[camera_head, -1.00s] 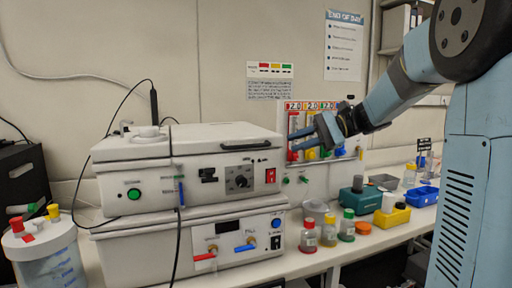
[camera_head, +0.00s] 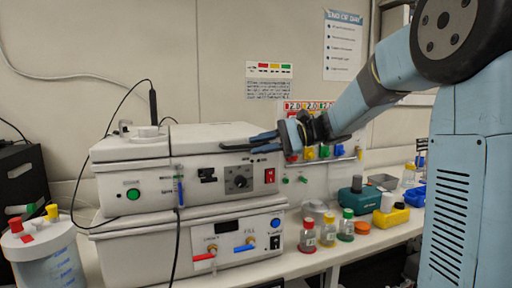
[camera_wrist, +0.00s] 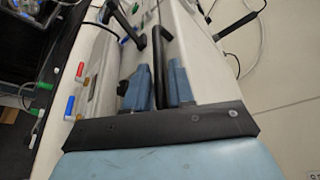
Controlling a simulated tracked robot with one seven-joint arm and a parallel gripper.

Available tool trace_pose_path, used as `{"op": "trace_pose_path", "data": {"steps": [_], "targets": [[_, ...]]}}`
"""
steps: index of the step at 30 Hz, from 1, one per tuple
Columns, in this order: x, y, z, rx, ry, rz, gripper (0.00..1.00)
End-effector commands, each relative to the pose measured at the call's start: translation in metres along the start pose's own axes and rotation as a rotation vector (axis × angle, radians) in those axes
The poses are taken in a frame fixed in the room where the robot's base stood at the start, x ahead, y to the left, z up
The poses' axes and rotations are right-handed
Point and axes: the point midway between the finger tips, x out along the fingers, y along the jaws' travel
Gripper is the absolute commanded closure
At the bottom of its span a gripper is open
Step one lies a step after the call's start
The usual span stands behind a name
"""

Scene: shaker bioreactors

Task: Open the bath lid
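The bath is the upper white box of a stacked unit, with its lid (camera_head: 215,134) lying closed on top. A black bar handle (camera_head: 235,147) is on the lid's front edge; it also shows in the wrist view (camera_wrist: 159,62). My gripper (camera_head: 262,143) is at the right end of the handle, reaching in from the right. In the wrist view its two blue fingers (camera_wrist: 160,86) lie on either side of the dark bar. A gap still shows between the fingers in the head view, so they look open. Whether they touch the bar is unclear.
The bath's front has a knob (camera_head: 239,179), a red switch (camera_head: 270,175) and a green button (camera_head: 133,194). Capped bottles (camera_head: 328,231) stand on the bench to the right. A black cable (camera_head: 178,235) hangs down the front.

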Motion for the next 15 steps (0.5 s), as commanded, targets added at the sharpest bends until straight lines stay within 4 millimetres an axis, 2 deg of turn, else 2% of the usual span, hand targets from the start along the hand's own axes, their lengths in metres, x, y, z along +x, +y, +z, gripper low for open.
{"op": "trace_pose_path", "data": {"steps": [6,15], "targets": [[0.019,0.000,0.000,0.000,0.001,-0.001,0.77],[0.023,0.000,0.000,0.000,0.001,-0.001,0.77]]}}
